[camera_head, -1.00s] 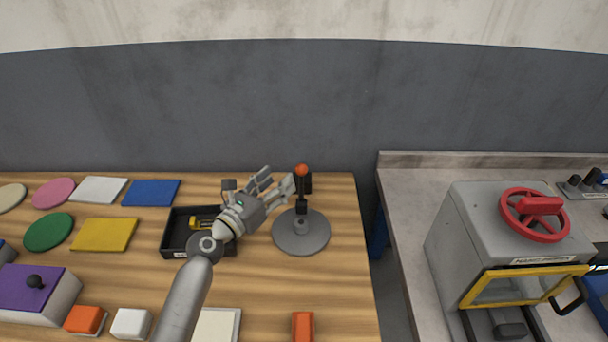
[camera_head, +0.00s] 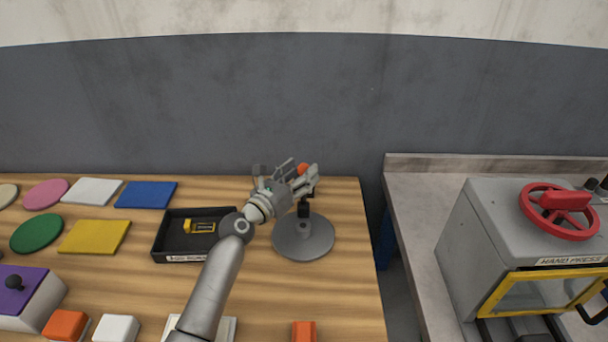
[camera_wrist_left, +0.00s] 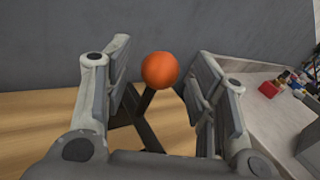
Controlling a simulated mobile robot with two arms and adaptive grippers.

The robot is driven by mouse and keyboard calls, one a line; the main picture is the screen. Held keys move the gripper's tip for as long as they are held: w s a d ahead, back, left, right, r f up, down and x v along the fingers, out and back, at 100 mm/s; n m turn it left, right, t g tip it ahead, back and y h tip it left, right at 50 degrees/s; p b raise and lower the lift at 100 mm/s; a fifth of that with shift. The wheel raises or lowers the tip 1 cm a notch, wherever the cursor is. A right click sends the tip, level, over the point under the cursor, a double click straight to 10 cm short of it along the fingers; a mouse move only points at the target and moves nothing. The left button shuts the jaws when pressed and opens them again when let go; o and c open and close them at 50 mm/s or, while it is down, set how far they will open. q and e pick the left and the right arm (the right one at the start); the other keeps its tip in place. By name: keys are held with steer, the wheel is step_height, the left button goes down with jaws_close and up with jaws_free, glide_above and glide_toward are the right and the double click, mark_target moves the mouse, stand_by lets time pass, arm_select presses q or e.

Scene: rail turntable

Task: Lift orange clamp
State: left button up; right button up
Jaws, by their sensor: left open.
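The orange clamp knob (camera_head: 303,168) is a round ball on a dark lever above a round grey turntable base (camera_head: 303,237). In the head view my left gripper (camera_head: 303,174) is at the knob and partly hides it. In the left wrist view the orange ball (camera_wrist_left: 158,70) sits between the two open fingers of my left gripper (camera_wrist_left: 160,88), with a gap on both sides. The dark lever (camera_wrist_left: 147,100) runs below the ball. My right gripper is not in view.
A black tray (camera_head: 165,240) with a yellow item stands left of the turntable. Coloured plates, a purple-topped box (camera_head: 22,290) and small blocks lie on the wooden table. A grey hand press (camera_head: 470,230) with a red wheel stands on the right counter.

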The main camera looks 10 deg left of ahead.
arm_select(q)
steer(key=shift+x, duration=0.95)
jaws_close()
